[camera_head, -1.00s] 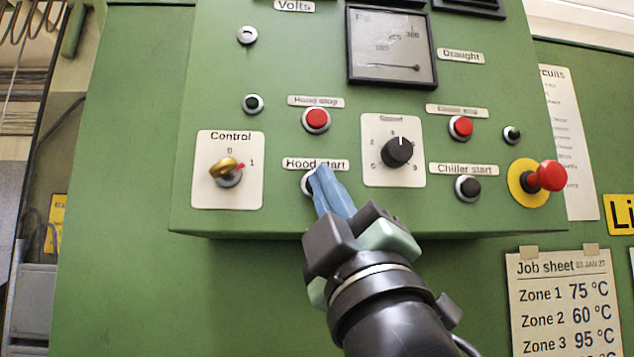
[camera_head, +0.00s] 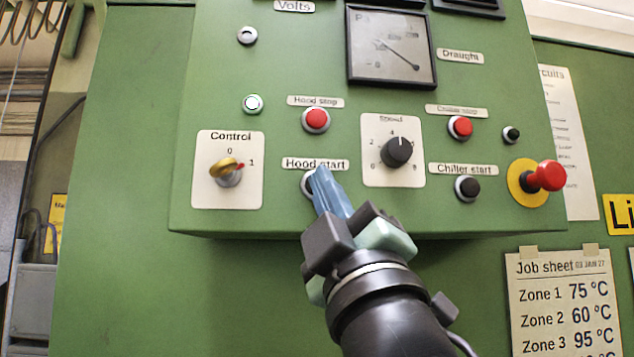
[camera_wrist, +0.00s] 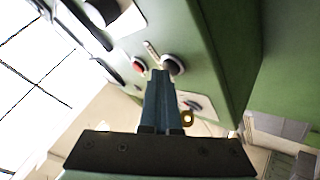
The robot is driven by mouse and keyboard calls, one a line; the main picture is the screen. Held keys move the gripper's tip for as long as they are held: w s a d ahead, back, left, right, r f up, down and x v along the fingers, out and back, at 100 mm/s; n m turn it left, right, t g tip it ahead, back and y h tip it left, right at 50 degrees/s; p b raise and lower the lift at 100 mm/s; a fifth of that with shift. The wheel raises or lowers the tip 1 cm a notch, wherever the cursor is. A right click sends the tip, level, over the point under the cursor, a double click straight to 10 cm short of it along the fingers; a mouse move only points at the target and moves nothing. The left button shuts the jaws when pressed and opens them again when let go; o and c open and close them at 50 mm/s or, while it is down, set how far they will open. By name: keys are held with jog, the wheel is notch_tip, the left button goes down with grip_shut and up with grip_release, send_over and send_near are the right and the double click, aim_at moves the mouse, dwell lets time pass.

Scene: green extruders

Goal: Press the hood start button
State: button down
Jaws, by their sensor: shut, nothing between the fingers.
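The hood start button (camera_head: 307,184) is on the green control box (camera_head: 270,215), under the "Hood start" label (camera_head: 315,164). Most of it is hidden behind my fingertips. My gripper (camera_head: 322,178) is shut and empty, with its blue fingers at the button's face. In the wrist view the finger ends (camera_wrist: 160,74) lie beside a dark round button (camera_wrist: 173,64); I cannot tell there how firmly they touch. The small lamp (camera_head: 253,104) at the upper left is lit pale green-white. The draught meter's (camera_head: 391,48) needle points to the upper left.
The red hood stop button (camera_head: 316,120) is just above. The control key switch (camera_head: 227,170) is to the left, the speed knob (camera_head: 397,151) to the right. The chiller start button (camera_head: 467,188) and a red mushroom emergency stop (camera_head: 546,176) are farther right.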

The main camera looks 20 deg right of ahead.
jog(key=shift+s+a, duration=0.15)
jog(key=shift+s, duration=0.5)
jog(key=shift+s+a+b, duration=0.25)
jog(key=shift+s, duration=0.55)
jog(key=shift+s+a+b, duration=0.2)
jog(key=shift+s, duration=0.6)
jog(key=shift+s+a+b, duration=0.25)
jog(key=shift+s, duration=0.55)
jog(key=s+a+f+m+y+b, duration=0.1)
jog(key=s+a+f+m, duration=0.2)
jog(key=a+f+m, duration=0.8)
jog(key=a, duration=0.3)
jog(key=shift+f+y, duration=0.2)
jog(key=shift+y, duration=0.2)
